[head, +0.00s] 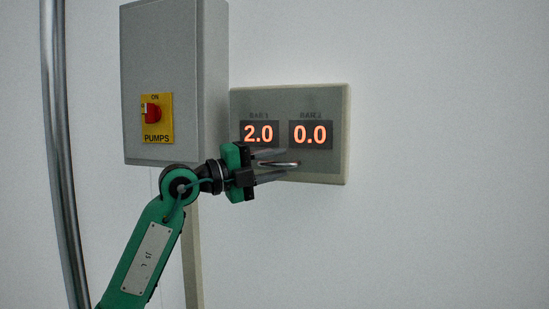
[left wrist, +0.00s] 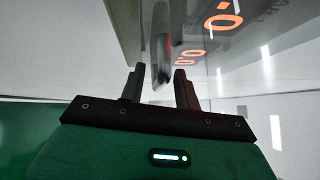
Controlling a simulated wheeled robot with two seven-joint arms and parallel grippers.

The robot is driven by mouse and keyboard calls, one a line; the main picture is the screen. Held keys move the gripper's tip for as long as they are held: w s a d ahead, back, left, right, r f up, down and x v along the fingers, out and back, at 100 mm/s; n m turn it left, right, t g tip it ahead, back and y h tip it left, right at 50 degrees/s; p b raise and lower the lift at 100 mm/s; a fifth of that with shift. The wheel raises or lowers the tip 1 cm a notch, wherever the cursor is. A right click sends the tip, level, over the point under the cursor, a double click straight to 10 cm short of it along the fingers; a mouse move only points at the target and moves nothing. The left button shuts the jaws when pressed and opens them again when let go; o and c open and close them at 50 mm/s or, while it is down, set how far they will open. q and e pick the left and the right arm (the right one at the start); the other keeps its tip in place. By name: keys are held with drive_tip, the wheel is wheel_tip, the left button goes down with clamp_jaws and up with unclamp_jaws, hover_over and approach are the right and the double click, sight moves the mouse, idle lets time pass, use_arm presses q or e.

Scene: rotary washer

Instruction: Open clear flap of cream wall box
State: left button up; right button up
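The cream wall box (head: 347,130) hangs on the wall, with glowing readouts "2.0" and "0.0" on its front. Its clear flap (head: 330,164) looks greyish and appears to lie flat over the front. A shiny, slim handle (head: 280,163) shows low on the front, by my left gripper (head: 284,164). In the left wrist view, the left gripper's (left wrist: 160,73) fingers are spread apart. The handle (left wrist: 162,50) shows between and just beyond the fingertips there; I cannot tell whether they touch it. My right gripper is not in view.
A grey pump box (head: 175,60) with a red switch (head: 153,112) on a yellow plate stands out from the wall, left of the cream box. A metal pipe (head: 62,150) runs down the far left. The wall right of the cream box is bare.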

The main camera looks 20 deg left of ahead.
use_arm(q)
drive_tip(key=shift+w+d, duration=0.1)
drive_tip(key=shift+w, duration=0.05)
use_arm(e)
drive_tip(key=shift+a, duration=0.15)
use_arm(q)
drive_tip(key=shift+c, duration=0.4)
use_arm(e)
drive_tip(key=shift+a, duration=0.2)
use_arm(q)
clamp_jaws()
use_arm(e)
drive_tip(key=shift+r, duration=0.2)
